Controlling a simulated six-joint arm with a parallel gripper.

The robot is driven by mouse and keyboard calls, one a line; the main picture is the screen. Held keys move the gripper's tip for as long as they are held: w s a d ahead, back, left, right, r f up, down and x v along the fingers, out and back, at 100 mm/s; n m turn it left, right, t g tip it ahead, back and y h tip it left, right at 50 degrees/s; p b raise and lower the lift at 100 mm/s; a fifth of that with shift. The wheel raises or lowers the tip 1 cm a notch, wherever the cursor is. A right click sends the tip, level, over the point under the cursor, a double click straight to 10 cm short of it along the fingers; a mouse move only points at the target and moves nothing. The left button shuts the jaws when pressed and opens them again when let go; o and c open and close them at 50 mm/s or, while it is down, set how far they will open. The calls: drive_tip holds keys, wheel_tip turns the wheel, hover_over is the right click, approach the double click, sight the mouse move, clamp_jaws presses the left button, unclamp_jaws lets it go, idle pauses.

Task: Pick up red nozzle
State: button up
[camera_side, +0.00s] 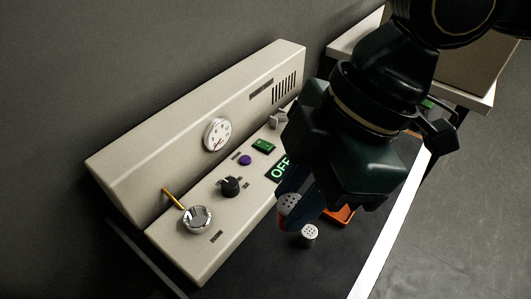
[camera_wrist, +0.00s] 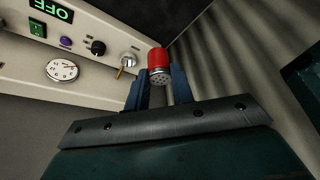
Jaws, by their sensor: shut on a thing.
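The red nozzle (camera_wrist: 158,58) shows in the wrist view between my two blue fingers, with its grey perforated end facing the camera. My gripper (camera_wrist: 157,73) is shut on it. In the side view my gripper (camera_side: 298,207) hangs low over the dark work surface, in front of the brewer.
The pale brewer (camera_side: 180,160) has a gauge, knobs, an OFF display and a steel fitting (camera_side: 197,219) with a yellow lever.

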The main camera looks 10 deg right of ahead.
drive_tip(key=shift+r, duration=1)
drive_tip(key=w+a+f, duration=0.9)
drive_tip(key=a, duration=0.4)
drive_tip(key=shift+w, duration=0.15)
drive_tip(key=shift+f, duration=0.2)
drive_tip(key=shift+f, duration=1.95)
drive_tip(key=shift+f, duration=1.2)
idle(2.0)
